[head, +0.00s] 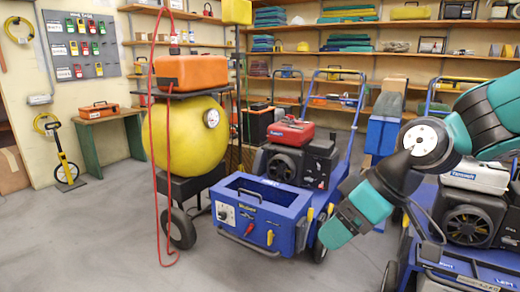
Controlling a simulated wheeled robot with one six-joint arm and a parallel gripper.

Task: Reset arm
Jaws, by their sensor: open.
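My arm (425,140) comes in from the right side of the head view, with teal and dark grey links. It bends at a joint with a pale round cap and slopes down and to the left. Its lowest visible part is a teal block in front of the right side of a blue aerator (262,211). I see no gripper fingers beyond or beside that block, and nothing held shows. Whether the arm touches the machine behind it, I cannot tell.
A yellow tank (188,135) carrying an orange case (190,72) stands left of the blue aerator. A second machine (468,225) stands close below my arm at right. Shelves (400,55) line the back wall. The grey floor (90,235) at left is clear.

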